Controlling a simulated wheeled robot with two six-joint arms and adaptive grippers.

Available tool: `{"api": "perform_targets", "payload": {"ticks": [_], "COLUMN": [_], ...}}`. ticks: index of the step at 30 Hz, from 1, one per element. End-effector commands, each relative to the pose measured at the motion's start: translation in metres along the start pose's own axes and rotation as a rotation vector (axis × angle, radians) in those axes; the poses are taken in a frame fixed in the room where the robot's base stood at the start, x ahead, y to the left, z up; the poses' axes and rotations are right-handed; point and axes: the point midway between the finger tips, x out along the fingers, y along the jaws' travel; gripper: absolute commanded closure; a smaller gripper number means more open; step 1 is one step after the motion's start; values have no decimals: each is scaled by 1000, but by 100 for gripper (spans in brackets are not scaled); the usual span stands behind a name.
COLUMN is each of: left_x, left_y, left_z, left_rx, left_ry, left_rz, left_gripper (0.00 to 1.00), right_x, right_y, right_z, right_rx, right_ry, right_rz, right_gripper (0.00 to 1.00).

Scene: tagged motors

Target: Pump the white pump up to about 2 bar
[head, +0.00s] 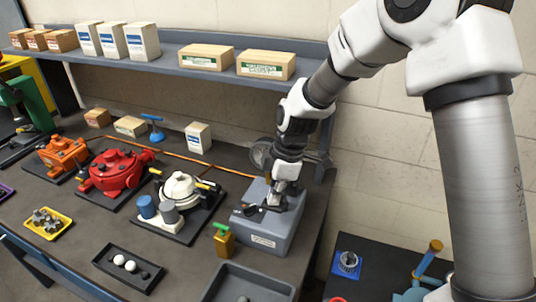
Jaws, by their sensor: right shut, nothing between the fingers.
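The white pump (180,187) stands on a dark base plate on the bench, with a yellow-tipped part at its right side and blue and grey cylinders in front of it. No pressure reading can be made out. My right gripper (272,204) is shut and empty. It points down at the top of a grey box (268,232) to the right of the pump; I cannot tell whether it touches the box. The gripper hides part of the box's top. My left gripper is not in view.
A red pump (117,172) and an orange pump (63,155) stand left of the white one. In front are a yellow tray (64,233), a black tray (112,282) and a small green-topped yellow item (224,240). A shelf (180,64) with boxes runs behind.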

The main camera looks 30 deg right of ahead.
Motion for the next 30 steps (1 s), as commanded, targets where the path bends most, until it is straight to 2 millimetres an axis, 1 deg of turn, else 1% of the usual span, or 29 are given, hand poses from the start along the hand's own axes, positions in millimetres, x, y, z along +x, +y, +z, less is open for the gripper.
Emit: {"api": "perform_targets", "payload": {"ticks": [5,15,17,30], "left_x": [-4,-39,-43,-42], "left_y": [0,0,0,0], "left_z": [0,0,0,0], "left_rx": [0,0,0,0], "left_ry": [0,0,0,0], "left_rz": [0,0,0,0], "left_gripper": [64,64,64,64], "right_x": [-4,-45,-50,-49], "right_y": [0,0,0,0], "right_z": [-1,-9,-10,-10], "right_rx": [0,-1,-1,0], "right_ry": [0,0,0,0], "right_rz": [1,1,1,1], "right_gripper": [100,100,100,100]}}
